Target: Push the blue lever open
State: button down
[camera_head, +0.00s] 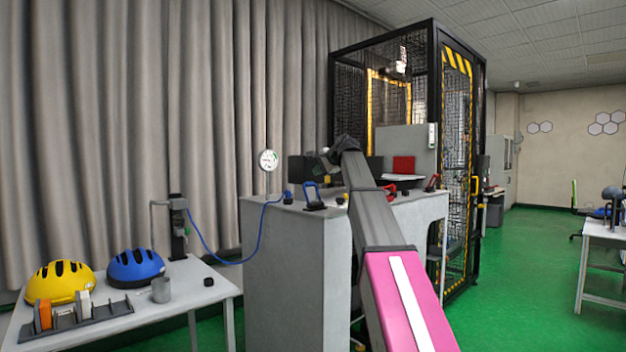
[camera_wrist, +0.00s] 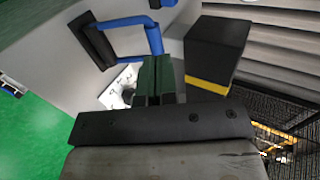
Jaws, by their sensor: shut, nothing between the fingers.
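The blue lever (camera_head: 311,188) stands on a black base on top of the grey console (camera_head: 285,240). In the wrist view the blue lever (camera_wrist: 124,22) is a bent bar joined to a black mount. My gripper (camera_head: 326,164) is over the console, near the lever. In the wrist view my gripper (camera_wrist: 155,60) shows dark green fingers closed together. Their tips are right beside the near end of the blue bar; I cannot tell whether they touch. Nothing is held between them.
In the wrist view, a black block with a yellow band (camera_wrist: 215,45) stands close right of my fingers. A red lever (camera_head: 389,191) is farther right on the console. A caged tower (camera_head: 462,150) rises behind. A side table (camera_head: 205,272) holds helmets.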

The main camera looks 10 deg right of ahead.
jog(key=v, duration=0.7)
jog(key=shift+r, duration=0.35)
